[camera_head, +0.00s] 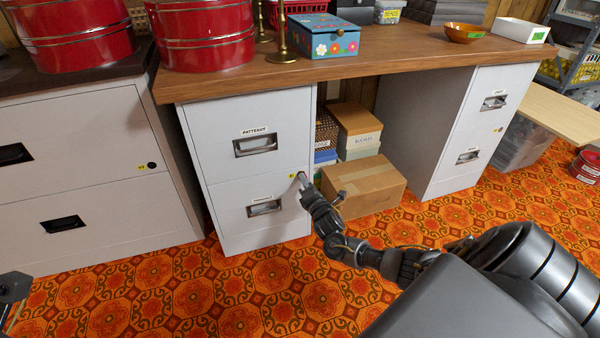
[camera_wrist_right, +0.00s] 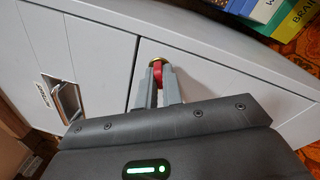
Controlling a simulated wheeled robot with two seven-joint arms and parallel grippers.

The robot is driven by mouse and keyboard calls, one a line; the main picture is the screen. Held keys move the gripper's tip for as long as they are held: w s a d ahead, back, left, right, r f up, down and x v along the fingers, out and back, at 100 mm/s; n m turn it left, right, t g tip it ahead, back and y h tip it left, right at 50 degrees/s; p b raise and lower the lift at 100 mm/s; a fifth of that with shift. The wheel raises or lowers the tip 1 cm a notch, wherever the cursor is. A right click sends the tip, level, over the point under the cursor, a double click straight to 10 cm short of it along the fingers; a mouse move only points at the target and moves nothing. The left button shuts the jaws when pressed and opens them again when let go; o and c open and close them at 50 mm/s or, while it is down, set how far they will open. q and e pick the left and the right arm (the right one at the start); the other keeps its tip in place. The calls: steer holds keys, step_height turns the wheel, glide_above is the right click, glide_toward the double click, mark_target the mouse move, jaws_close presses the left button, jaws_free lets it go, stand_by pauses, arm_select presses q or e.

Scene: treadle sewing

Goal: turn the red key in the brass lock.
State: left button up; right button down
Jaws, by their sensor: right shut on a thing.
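The brass lock (camera_wrist_right: 155,61) sits in the front of the grey filing cabinet (camera_head: 262,105) under the wooden desk top, near the seam between two drawers. The red key (camera_wrist_right: 158,74) is at the lock, between the fingers of my right gripper (camera_wrist_right: 158,80), which is shut on it. In the head view my right gripper (camera_head: 301,181) reaches the cabinet's right edge beside a small yellow tag. The lock and key are hidden there behind the fingers. In the lower left corner of the head view only a dark piece shows, and no left gripper jaws can be made out.
A cardboard box (camera_head: 364,187) and stacked boxes stand right of the cabinet under the desk. Another cabinet (camera_head: 85,150) with a dark lock stands at left. Red round tins (camera_head: 203,35) and a blue floral box (camera_head: 323,36) sit above. The patterned floor in front is clear.

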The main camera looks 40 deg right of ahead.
steer(key=n+p, duration=0.2)
steer(key=n, duration=0.1)
steer(key=shift+r, duration=0.1)
stand_by(0.5)
steer(key=shift+d+p, duration=0.1)
steer(key=shift+p, duration=0.2)
steer(key=n+p, duration=0.2)
steer(key=n, duration=0.1)
steer(key=shift+y, duration=0.4)
steer(key=shift+n, duration=0.3)
